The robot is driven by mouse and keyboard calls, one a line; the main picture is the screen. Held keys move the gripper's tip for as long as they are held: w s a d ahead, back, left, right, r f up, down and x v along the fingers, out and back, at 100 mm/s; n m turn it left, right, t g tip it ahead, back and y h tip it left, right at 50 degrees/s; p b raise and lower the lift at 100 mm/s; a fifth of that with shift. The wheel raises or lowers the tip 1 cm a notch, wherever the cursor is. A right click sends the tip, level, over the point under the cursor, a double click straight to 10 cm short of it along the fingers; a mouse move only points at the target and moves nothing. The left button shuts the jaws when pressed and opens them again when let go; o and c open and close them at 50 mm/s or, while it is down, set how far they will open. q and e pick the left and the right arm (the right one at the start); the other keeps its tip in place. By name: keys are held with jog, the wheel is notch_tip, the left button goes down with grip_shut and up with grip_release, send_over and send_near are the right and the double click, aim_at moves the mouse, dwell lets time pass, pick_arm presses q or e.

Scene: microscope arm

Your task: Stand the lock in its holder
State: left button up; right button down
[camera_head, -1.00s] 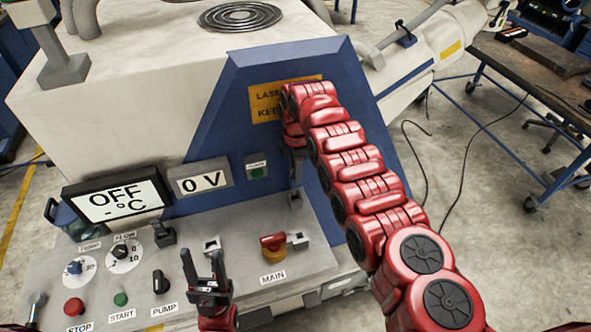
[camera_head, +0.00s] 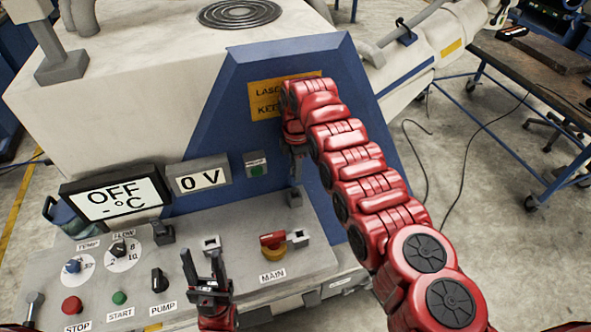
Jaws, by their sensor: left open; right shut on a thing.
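My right gripper (camera_head: 295,155) hangs over the control panel in front of the blue housing. It is shut on a small dark grey piece, which looks like the lock (camera_head: 294,197), and holds it above the panel. The fingers are partly hidden by the red arm. My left gripper (camera_head: 205,268) is open and empty, fingers up, at the panel's front. Two small pale blocks with dark openings stand on the panel, one left (camera_head: 211,243) and one right (camera_head: 298,238) of the red MAIN switch (camera_head: 272,241). I cannot tell which is the holder.
The control panel (camera_head: 245,222) carries a PUMP switch (camera_head: 159,281), a red STOP button (camera_head: 72,305), a green START button (camera_head: 120,298) and dials. The OFF display (camera_head: 115,199) and the 0 V display (camera_head: 199,180) stand behind. The blue housing (camera_head: 235,110) rises close behind my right gripper.

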dwell(0.6)
jog(key=shift+b, duration=0.5)
dwell(0.3)
jog(key=shift+b, duration=0.5)
jog(key=shift+f+b, duration=1.7)
jog(key=shift+f, duration=0.7)
jog(key=c, duration=0.6)
grip_release()
